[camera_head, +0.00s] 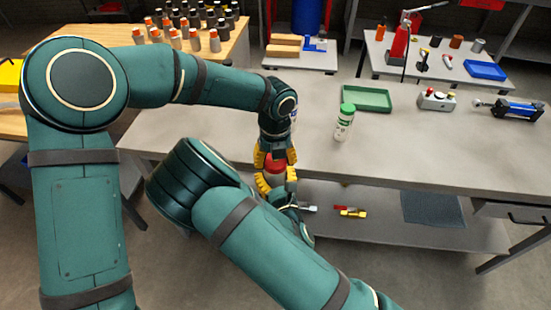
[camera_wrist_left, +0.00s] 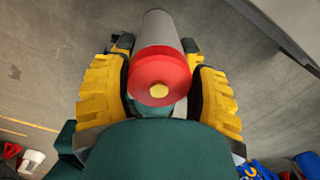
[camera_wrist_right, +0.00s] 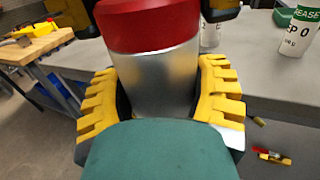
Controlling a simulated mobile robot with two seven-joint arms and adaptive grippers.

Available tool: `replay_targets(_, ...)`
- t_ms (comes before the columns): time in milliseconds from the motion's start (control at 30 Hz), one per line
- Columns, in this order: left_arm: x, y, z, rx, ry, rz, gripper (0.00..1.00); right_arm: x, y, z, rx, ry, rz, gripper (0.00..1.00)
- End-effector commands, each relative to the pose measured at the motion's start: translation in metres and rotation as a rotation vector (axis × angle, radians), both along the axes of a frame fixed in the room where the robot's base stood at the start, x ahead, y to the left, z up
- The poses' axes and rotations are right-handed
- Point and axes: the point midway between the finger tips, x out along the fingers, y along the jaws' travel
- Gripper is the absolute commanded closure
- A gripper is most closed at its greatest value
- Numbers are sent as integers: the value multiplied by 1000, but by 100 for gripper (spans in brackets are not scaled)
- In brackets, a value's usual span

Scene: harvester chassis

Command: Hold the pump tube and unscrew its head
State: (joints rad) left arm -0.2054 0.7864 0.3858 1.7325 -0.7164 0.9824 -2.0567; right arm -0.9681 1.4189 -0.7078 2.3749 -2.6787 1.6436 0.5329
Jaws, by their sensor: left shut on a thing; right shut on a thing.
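The pump has a red head (camera_wrist_left: 160,78) with a yellow centre and a silver-grey tube (camera_wrist_right: 155,80). My left gripper (camera_head: 272,172) is in front of the workbench's near edge, its yellow fingers on both sides of the red head. The left wrist view shows the head between them, with the tube running away behind it. My right gripper (camera_wrist_right: 160,100) is shut around the silver tube, below the red head, one yellow finger on each side. In the head view my right gripper is mostly hidden by my arms.
A grey workbench (camera_head: 220,125) lies behind my grippers. On it stand a white bottle with a green cap (camera_head: 344,122), a green tray (camera_head: 366,98), a button box (camera_head: 436,99) and a blue-black device (camera_head: 510,108). Small red and yellow items (camera_head: 350,211) lie on the lower shelf.

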Motion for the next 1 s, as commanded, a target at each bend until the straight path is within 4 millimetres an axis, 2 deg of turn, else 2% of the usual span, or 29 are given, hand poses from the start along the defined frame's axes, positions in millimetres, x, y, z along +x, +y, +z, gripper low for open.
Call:
replay_targets(33,-1,-6,2,-12,-5,87,82,0,6,2,3,-9,14,100)
replay_targets(1000,-2,4,3,-22,-33,2108,83,0,5,2,3,-8,12,100)
